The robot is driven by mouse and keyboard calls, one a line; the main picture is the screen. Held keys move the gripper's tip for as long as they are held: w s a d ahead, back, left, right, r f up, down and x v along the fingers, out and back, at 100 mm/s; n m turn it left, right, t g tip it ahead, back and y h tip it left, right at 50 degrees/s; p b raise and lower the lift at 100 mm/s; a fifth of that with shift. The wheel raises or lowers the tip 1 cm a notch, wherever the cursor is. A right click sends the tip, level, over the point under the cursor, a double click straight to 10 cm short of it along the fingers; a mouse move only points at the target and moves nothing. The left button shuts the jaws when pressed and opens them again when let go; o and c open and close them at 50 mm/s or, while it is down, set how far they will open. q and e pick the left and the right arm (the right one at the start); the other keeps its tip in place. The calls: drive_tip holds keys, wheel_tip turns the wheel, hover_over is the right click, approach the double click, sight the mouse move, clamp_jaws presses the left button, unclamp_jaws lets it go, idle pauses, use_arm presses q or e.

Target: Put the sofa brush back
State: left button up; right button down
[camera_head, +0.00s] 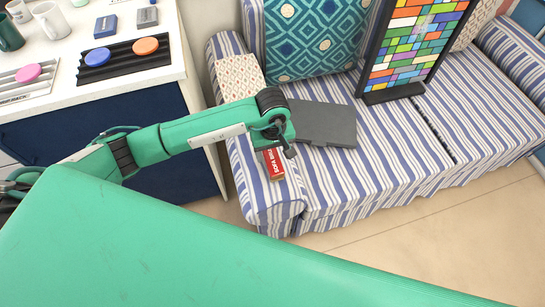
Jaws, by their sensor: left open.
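The sofa brush (275,168) shows as a red block with white lettering and a tan end. It lies on the near left part of the striped sofa (385,165), by the left armrest. My left gripper (286,150) is at the brush's far end and partly covers it. The gripper is open; whether its fingers touch the brush cannot be told from this view. My right gripper is not in view.
A dark grey flat case (322,124) lies on the sofa just right of my gripper. A colourful glass panel (413,40) and a teal cushion (315,35) stand behind. A white counter (110,92) with mugs and coloured discs is at the left. The right seat is clear.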

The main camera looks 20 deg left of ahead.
sight(272, 158)
use_arm(q)
wheel_tip(272, 158, up, 8)
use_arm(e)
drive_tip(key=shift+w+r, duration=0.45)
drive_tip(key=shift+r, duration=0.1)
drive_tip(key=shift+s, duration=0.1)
